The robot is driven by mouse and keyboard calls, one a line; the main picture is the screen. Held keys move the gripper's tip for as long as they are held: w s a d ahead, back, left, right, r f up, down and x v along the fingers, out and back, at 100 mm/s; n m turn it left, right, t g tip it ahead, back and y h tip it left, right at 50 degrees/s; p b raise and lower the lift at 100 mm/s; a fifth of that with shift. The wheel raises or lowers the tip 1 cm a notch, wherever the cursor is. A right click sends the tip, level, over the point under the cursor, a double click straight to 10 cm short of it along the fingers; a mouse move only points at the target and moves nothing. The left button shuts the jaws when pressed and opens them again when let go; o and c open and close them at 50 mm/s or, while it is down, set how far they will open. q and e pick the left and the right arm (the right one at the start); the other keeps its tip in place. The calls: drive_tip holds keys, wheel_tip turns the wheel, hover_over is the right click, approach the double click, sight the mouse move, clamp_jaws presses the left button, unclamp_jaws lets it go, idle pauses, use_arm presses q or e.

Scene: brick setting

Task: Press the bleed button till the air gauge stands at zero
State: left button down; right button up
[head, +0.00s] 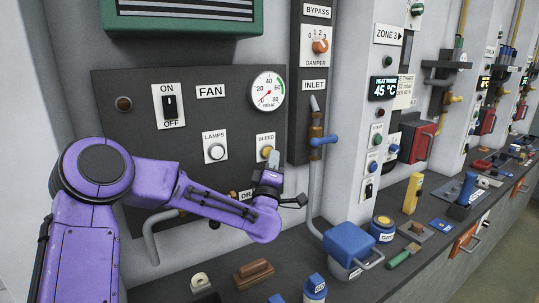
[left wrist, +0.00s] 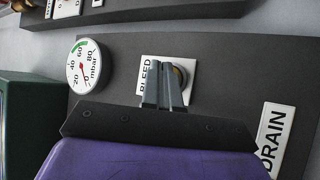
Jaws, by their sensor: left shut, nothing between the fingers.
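The BLEED button (head: 266,152) is round and brass-coloured on a white plate on the dark panel; it also shows in the left wrist view (left wrist: 181,75), partly behind the fingers. My left gripper (head: 272,158) is shut and empty, with its fingertips at the button in both views. I cannot tell whether they touch it. In the left wrist view the shut fingers (left wrist: 163,80) overlap the plate. The air gauge (head: 268,91) is white with a red needle that points to the lower left, near 0; it shows turned in the left wrist view (left wrist: 88,64). My right gripper is not in view.
The panel also holds an ON/OFF switch (head: 170,106) and a LAMPS button (head: 214,152). A DRAIN label (left wrist: 275,136) is close to the gripper. A blue-handled pipe valve (head: 322,141) stands right of the panel. Several items, including a blue-lidded container (head: 349,243), stand on the bench.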

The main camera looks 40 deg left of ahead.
use_arm(q)
drive_tip(key=shift+w+a, duration=0.15)
drive_tip(key=shift+a, duration=0.2)
idle(0.7)
drive_tip(key=shift+d, duration=0.1)
drive_tip(key=shift+s+d+b, duration=0.35)
drive_tip(key=shift+d, duration=0.35)
drive_tip(key=d, duration=0.1)
drive_tip(key=s+d+b, duration=0.1)
drive_tip(key=d, duration=0.1)
drive_tip(key=s+d, duration=0.1)
drive_tip(key=shift+d+b, duration=0.3)
drive_tip(key=shift+b, duration=0.05)
drive_tip(key=shift+w, duration=0.1)
idle(0.7)
